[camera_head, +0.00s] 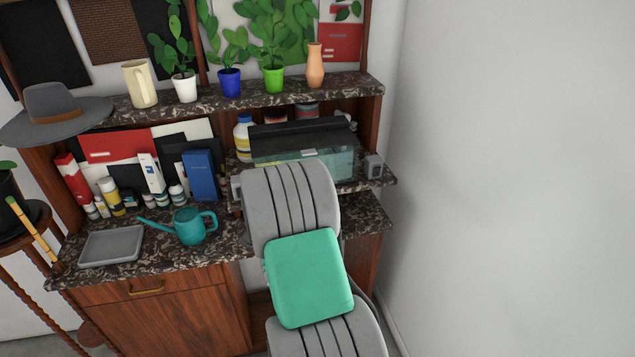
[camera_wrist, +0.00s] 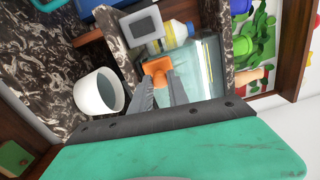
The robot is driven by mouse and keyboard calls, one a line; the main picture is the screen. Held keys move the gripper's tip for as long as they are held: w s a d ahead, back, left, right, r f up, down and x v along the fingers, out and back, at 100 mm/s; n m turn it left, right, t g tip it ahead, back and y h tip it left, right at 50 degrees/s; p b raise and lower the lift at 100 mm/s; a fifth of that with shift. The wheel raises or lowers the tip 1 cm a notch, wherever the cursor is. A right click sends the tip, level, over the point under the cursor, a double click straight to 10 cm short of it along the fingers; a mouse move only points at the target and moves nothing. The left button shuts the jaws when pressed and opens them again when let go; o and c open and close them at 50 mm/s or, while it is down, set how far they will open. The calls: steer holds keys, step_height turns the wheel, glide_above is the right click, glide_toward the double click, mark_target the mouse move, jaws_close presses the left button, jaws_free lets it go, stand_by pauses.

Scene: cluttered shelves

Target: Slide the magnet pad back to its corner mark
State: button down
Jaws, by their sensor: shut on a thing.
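The small orange pad (camera_wrist: 157,67), which I take to be the magnet pad, is between the dark fingertips of my gripper (camera_wrist: 162,84) in the wrist view. My gripper is shut on it. The pad is at the front of the glass tank (camera_wrist: 207,65), near its lower edge; whether it touches the glass is unclear. In the head view the tank (camera_head: 335,163) stands on the middle shelf under a black lid (camera_head: 305,137). My arm hides the gripper and pad there. I cannot make out a corner mark.
A grey box (camera_wrist: 143,26) on the shelf edge is close to the pad. A white pot (camera_wrist: 98,92) stands below on the counter. Another grey box (camera_head: 373,166) is right of the tank. A teal watering can (camera_head: 190,227) and grey tray (camera_head: 111,246) are left.

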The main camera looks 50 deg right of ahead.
steer(key=shift+s+f, duration=0.25)
steer(key=shift+f, duration=0.35)
steer(key=shift+f+b, duration=0.15)
steer(key=shift+b, duration=0.2)
steer(key=shift+w+a+b, duration=0.1)
steer(key=shift+a+b, duration=0.05)
steer(key=shift+b, duration=0.75)
steer(key=c, duration=1.5)
jaws_free()
steer(key=shift+w+a, duration=0.15)
steer(key=o, duration=0.3)
steer(key=shift+r, duration=0.2)
steer(key=shift+w+r, duration=0.1)
steer(key=shift+r, duration=0.05)
